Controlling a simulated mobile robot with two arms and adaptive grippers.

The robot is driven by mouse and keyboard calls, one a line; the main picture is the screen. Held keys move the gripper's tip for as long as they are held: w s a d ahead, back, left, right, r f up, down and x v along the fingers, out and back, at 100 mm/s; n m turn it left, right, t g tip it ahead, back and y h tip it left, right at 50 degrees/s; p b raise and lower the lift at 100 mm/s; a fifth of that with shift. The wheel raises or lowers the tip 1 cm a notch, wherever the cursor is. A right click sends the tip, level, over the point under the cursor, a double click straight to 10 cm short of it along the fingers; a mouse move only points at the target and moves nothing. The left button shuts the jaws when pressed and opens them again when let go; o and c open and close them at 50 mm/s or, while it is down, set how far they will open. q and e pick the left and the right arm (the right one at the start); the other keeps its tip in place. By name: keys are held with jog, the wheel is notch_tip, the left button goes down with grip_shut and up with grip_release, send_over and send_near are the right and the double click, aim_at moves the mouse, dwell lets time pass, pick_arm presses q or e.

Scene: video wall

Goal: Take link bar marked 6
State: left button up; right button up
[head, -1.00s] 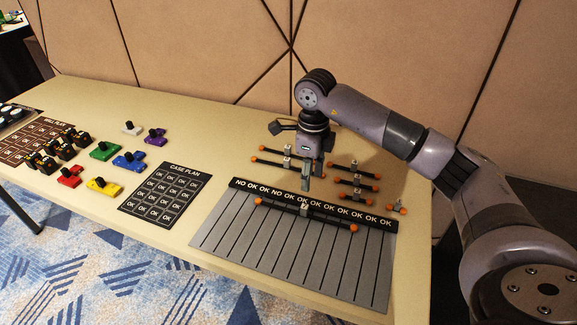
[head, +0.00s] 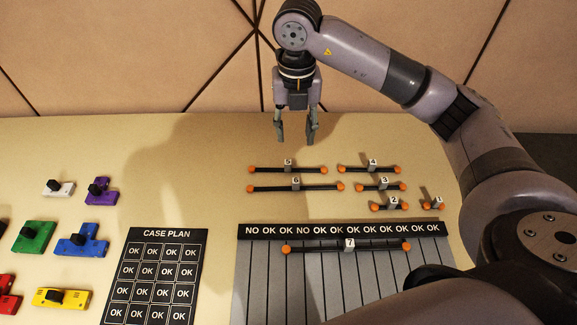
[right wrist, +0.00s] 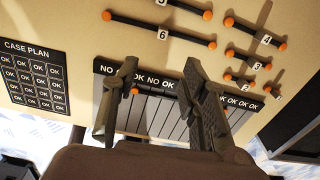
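The link bar marked 6 (head: 268,188) is a black rod with orange ends and a white number tag. It lies on the table just below the bar marked 5 (head: 310,169) in the head view. It also shows at the top of the right wrist view (right wrist: 180,37). My right gripper (head: 297,138) is open and empty, raised above the table behind the bars. In the right wrist view its two fingers (right wrist: 158,85) stand well apart with nothing between them. My left gripper is not in view.
Bars marked 4 (head: 355,169), 3 (head: 370,187), 2 (head: 382,207) and 1 (head: 428,205) lie to the right. Bar 7 (head: 325,247) lies across the striped board (head: 262,285). The CASE PLAN card (head: 128,262) and coloured blocks (head: 36,236) are at left.

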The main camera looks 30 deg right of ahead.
jog(key=p, duration=0.1)
send_over(296, 180)
notch_tip(296, 180, down, 9)
jog(key=shift+s+f, duration=0.1)
jog(key=shift+f, duration=0.1)
notch_tip(296, 180, down, 2)
jog(key=shift+a, duration=0.1)
jog(key=shift+f, duration=0.2)
jog(key=shift+f+p, duration=0.25)
jog(key=shift+p, duration=0.05)
notch_tip(296, 180, down, 4)
jog(key=shift+r+p, duration=0.2)
jog(key=shift+p, duration=0.25)
jog(key=shift+f, duration=0.55)
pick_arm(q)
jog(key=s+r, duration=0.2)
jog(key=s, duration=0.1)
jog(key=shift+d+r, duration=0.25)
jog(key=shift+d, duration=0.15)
